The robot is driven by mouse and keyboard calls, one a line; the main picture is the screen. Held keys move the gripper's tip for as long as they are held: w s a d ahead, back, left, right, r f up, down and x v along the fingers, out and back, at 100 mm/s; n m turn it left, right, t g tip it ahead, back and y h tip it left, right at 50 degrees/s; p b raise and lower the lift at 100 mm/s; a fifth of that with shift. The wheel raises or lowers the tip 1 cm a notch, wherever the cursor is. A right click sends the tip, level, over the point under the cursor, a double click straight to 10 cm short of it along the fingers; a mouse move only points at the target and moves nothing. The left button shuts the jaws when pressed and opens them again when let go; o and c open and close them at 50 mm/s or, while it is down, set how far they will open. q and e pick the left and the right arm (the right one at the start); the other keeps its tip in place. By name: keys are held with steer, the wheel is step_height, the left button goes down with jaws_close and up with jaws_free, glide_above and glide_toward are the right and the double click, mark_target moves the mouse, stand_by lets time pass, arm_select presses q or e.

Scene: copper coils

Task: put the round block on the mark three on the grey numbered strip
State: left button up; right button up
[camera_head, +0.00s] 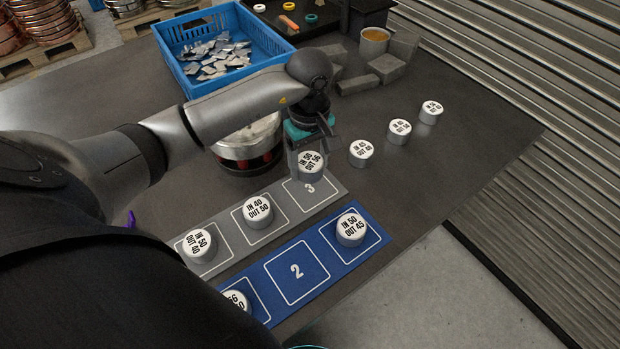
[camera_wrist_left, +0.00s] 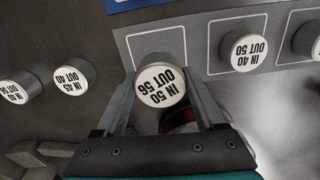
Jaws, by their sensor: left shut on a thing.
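The round block (camera_head: 311,163), white-topped and marked IN 50 OUT 56, is held by my left gripper (camera_head: 304,150). It is at the back edge of mark three on the grey numbered strip (camera_head: 233,244), and the printed 3 shows in front of it. I cannot tell whether it touches the strip. In the left wrist view the block (camera_wrist_left: 161,82) sits between the two fingers of the gripper (camera_wrist_left: 163,92), which are shut on it. Two other round blocks stand on the grey strip, IN 40 OUT 50 (camera_head: 258,211) and IN 50 OUT 40 (camera_head: 197,245). My right gripper is not in view.
A blue numbered strip (camera_head: 325,247) lies in front, with blocks at both ends and its mark 2 bare. Three loose round blocks (camera_head: 361,152) stand to the right. A dark red-banded container (camera_head: 248,150) is behind the grey strip. A blue crate (camera_head: 187,83) holds metal pieces.

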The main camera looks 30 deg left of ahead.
mark_target(310, 188)
arm_select(q)
steer(key=shift+f, duration=0.65)
step_height(310, 188, down, 4)
steer(key=shift+w+f+b, duration=0.1)
steer(key=shift+b, duration=0.3)
steer(key=shift+f, duration=0.1)
steer(key=o, duration=1.6)
